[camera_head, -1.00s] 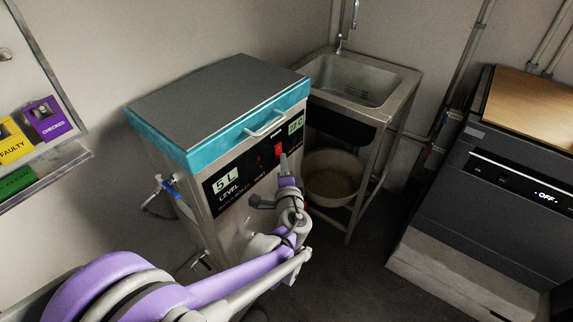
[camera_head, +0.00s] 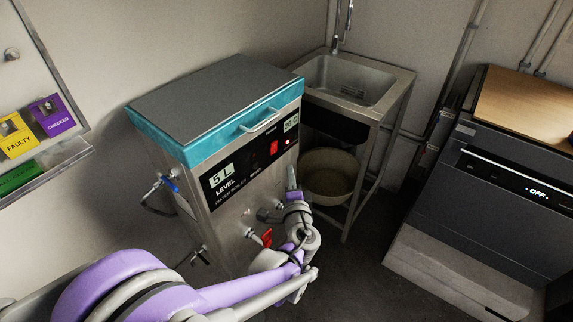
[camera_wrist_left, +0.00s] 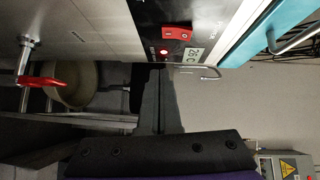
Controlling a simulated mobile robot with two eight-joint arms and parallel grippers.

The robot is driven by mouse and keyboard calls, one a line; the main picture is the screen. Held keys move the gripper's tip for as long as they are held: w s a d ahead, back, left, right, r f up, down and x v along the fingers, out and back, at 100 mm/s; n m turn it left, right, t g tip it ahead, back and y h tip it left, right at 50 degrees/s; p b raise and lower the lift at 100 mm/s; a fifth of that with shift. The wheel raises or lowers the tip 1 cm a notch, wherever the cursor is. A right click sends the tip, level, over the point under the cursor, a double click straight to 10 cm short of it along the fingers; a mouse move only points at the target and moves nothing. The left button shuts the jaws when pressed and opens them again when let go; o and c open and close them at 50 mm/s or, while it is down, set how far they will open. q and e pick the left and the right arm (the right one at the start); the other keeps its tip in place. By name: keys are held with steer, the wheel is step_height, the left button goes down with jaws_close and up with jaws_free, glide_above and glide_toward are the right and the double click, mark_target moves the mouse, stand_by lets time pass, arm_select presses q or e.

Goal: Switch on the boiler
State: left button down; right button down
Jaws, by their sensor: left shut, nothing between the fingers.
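The boiler (camera_head: 218,110) is a steel box with a teal-edged lid and a black front panel reading 5 L LEVEL and 26 C. Its red switch (camera_head: 274,148) is on the panel and also shows in the left wrist view (camera_wrist_left: 177,33). Beside it a small indicator light (camera_head: 288,142) glows; it is red in the left wrist view (camera_wrist_left: 164,52). My left gripper (camera_head: 291,171) is shut and empty, just below the switch and apart from it. Its dark fingers (camera_wrist_left: 156,75) point toward the panel in the left wrist view. My right gripper is not in view.
A red-handled valve (camera_head: 266,238) sits low on the boiler front, close to my left arm. A blue-handled tap (camera_head: 170,184) is on its side. A steel sink (camera_head: 350,80) with a tub (camera_head: 328,175) beneath stands behind right. A dark appliance (camera_head: 480,190) displaying OFF is at right.

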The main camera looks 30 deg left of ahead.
arm_select(q)
steer(key=v, duration=0.6)
steer(key=shift+s+d+f+p, duration=0.15)
steer(key=shift+s+f+p, duration=0.25)
steer(key=shift+f, duration=0.25)
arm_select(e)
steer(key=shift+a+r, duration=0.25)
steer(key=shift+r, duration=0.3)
